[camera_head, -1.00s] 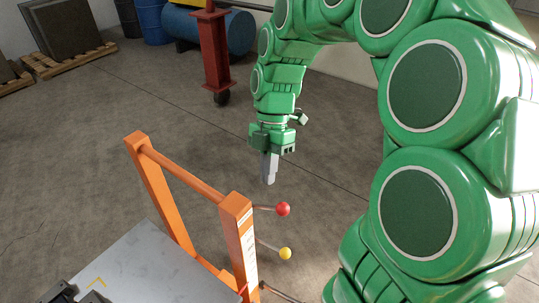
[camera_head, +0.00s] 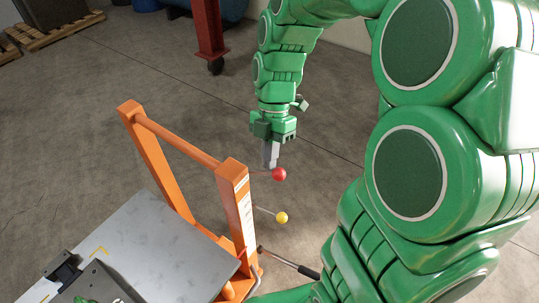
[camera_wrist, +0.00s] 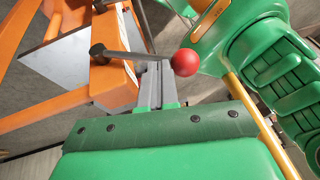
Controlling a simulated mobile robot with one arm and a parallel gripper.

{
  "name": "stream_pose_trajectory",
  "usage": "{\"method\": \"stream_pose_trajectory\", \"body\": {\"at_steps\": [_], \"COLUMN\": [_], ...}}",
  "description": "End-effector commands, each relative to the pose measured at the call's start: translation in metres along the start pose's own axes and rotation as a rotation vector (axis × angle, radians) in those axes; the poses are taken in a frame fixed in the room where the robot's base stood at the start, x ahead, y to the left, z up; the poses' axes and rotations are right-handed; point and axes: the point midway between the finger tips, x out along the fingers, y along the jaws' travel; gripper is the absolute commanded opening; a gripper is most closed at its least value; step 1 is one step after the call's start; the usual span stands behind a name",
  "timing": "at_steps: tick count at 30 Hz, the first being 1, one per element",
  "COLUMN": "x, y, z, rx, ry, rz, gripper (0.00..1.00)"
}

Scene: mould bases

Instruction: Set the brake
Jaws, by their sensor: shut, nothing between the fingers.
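An orange cart (camera_head: 236,200) has levers on its right post. The upper lever ends in a red ball (camera_head: 279,174), the one below it in a yellow ball (camera_head: 282,218). Lower down is a lever with a black grip (camera_head: 308,272). No label readable here says which is the brake. My gripper (camera_head: 269,166) is shut and empty, its fingertips just above and left of the red ball. In the wrist view the red ball (camera_wrist: 185,62) is right of my fingertips (camera_wrist: 153,72), and its rod crosses in front of them. I cannot tell whether they touch.
The cart carries a grey metal plate (camera_head: 150,240) with a dark block (camera_head: 95,285) on it. A red column (camera_head: 209,35) on a caster stands behind. A pallet (camera_head: 52,30) is at the far left. The floor between is clear.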

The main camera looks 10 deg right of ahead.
Motion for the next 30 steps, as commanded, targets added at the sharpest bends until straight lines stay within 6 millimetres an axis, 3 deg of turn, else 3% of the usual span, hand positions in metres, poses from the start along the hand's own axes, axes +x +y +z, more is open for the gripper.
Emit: {"method": "stream_pose_trajectory", "body": {"at_steps": [30], "x": [0.020], "y": [-0.015], "z": [0.008], "rx": [-0.051], "ry": [0.007], "rz": [0.125], "gripper": [0.00]}}
